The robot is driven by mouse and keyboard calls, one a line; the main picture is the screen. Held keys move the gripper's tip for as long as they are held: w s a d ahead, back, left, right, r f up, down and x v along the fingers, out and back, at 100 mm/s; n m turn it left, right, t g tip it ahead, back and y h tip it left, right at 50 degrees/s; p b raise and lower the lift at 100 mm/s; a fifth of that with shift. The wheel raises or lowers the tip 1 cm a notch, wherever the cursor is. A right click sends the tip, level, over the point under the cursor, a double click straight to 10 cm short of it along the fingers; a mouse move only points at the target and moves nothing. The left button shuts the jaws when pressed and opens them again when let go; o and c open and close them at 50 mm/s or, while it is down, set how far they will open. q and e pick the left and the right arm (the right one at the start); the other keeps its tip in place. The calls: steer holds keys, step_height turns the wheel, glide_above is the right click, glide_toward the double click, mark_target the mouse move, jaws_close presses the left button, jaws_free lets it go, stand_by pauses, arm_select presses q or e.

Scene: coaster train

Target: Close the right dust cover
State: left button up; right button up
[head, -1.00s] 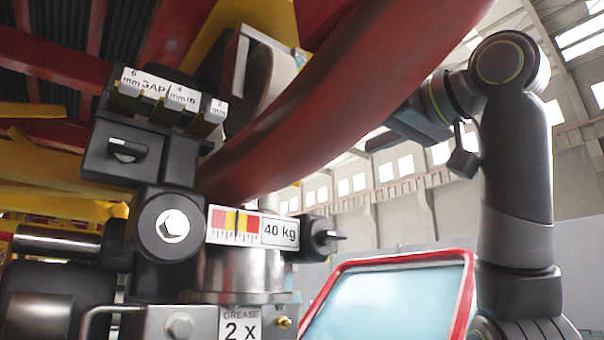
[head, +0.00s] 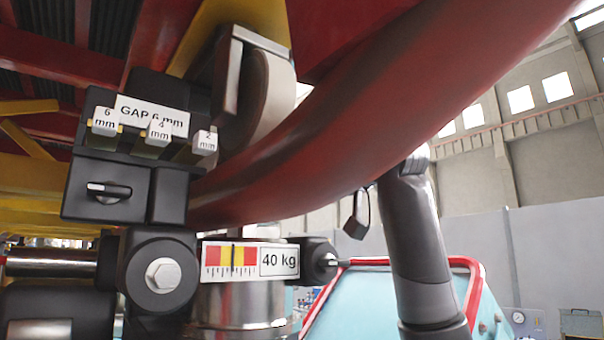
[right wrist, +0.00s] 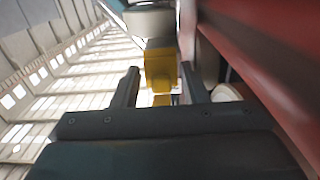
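I cannot pick out the right dust cover with certainty. In the right wrist view, a yellow block (right wrist: 160,57) lies beyond my right gripper (right wrist: 159,72), in line with the gap between its fingers. The fingers are apart, and I see nothing gripped between them. A pale grey rounded part (right wrist: 150,20) is above the yellow block. In the head view my right arm rises at the right and passes behind the red tube, which hides its gripper. My left gripper is not in view.
The thick red tube (head: 400,100) crosses the head view and runs close along the right side of the wrist view (right wrist: 265,70). A wheel (head: 268,95), a black gap gauge block (head: 110,185) and a 40 kg scale (head: 243,260) are at left. A red-framed panel (head: 370,290) is below.

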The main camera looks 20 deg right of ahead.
steer(key=shift+w+a, duration=0.15)
steer(key=shift+w, duration=0.05)
steer(key=c, duration=0.7)
steer(key=shift+o, duration=0.2)
steer(key=shift+r+g, duration=0.25)
steer(key=shift+g, duration=0.35)
steer(key=shift+w+r+g+h, duration=0.15)
steer(key=shift+r+g+h, duration=0.15)
steer(key=shift+g+h, duration=0.45)
steer(key=shift+g, duration=0.25)
steer(key=o, duration=0.7)
steer(key=shift+c, duration=0.2)
